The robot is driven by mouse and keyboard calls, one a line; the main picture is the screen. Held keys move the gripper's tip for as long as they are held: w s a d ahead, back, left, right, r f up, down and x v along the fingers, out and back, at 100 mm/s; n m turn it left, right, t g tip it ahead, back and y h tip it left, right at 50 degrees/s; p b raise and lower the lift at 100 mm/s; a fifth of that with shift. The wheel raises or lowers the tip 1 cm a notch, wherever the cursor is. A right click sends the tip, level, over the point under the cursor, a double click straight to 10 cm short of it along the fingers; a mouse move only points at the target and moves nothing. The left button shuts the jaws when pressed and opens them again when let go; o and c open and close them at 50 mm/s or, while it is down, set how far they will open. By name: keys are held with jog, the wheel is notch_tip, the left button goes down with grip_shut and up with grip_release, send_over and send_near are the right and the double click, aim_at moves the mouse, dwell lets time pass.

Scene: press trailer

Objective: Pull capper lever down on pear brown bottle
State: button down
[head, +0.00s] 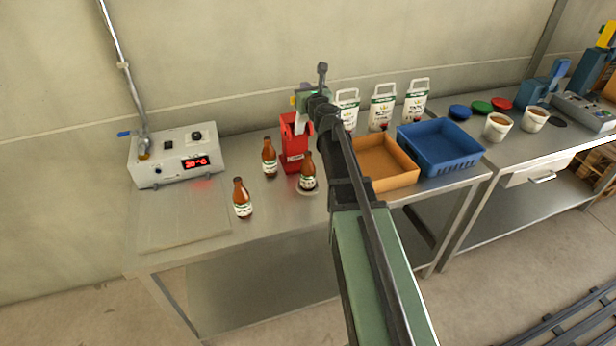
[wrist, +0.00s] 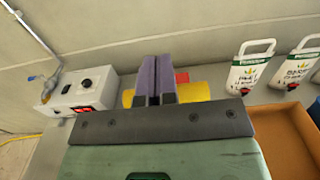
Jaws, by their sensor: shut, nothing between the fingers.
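A red bottle capper (head: 291,150) stands on the steel bench, with a brown bottle (head: 307,173) upright on a round plate at its front right. Two more brown bottles stand to its left, one near the front (head: 242,200) and one further back (head: 269,158). Labels are too small to read as pear. A yellow bar, apparently the capper lever's grip (wrist: 194,92), shows on both sides of my gripper (wrist: 157,62). My gripper's fingers are shut, level with or over the bar; contact is unclear. My arm hides most of the lever in the head view.
A grey control box (head: 175,158) with a red display stands at left. White cartons (head: 383,108) line the back. An orange tray (head: 385,165) and blue crate (head: 440,146) stand to the right.

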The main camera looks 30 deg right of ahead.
jog(key=shift+s+a+f+b, duration=0.15)
jog(key=shift+s+f+b, duration=0.5)
jog(key=shift+s, duration=0.3)
jog(key=shift+f, duration=0.1)
jog(key=shift+s+a+f+b, duration=0.15)
jog(key=shift+s+f+b, duration=0.9)
jog(key=shift+b, duration=0.25)
jog(key=shift+r, duration=0.1)
